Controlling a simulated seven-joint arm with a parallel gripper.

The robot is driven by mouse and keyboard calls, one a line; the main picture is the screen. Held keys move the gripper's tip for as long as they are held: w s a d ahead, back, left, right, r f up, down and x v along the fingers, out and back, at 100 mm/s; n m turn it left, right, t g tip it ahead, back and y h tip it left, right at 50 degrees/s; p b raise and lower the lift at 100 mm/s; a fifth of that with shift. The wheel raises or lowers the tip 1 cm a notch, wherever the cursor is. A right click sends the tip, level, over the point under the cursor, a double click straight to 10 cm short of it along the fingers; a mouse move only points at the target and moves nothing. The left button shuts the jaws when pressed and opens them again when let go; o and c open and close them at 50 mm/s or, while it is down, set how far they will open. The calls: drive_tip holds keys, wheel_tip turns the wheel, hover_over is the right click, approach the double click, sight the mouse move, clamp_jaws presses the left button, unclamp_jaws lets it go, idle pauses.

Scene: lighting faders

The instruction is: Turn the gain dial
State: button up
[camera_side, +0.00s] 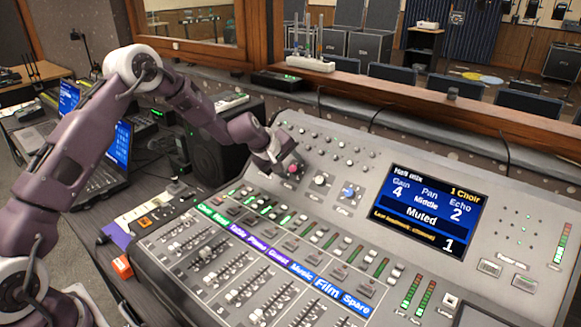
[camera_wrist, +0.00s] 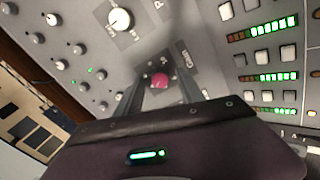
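The gain dial is a pink knob (camera_side: 293,169) at the left of a row of three knobs on the mixing desk. My gripper (camera_side: 280,158) is at its upper left in the side view, and its fingers partly overlap the dial's surroundings. In the wrist view the pink knob (camera_wrist: 160,81) shows between my two fingers, with a gap on each side. My gripper (camera_wrist: 160,90) looks open. Whether the fingertips reach down beside the knob is hard to tell. The desk screen (camera_side: 428,212) reads Gain 4, Pan Middle, Echo 2, 1 Choir, Muted.
A white pan knob (camera_side: 320,180) and a blue echo knob (camera_side: 348,192) sit to the right of the pink one. Small knobs (camera_side: 325,140) lie behind. Lit buttons and faders (camera_side: 232,295) fill the front. A laptop (camera_side: 105,165) stands at left.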

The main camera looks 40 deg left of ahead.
drive_tip(key=v, duration=0.7)
drive_tip(key=s+d+r+m+g+h, duration=0.1)
drive_tip(key=s+d+r+m, duration=0.4)
drive_tip(key=s+r, duration=0.4)
drive_tip(key=s+d+r+m, duration=0.4)
drive_tip(key=s+r, duration=0.2)
drive_tip(key=s, duration=0.5)
drive_tip(key=s+f+m+g, duration=0.1)
drive_tip(key=s+m, duration=0.4)
drive_tip(key=s, duration=1.8)
drive_tip(key=shift+a+g+y, duration=0.4)
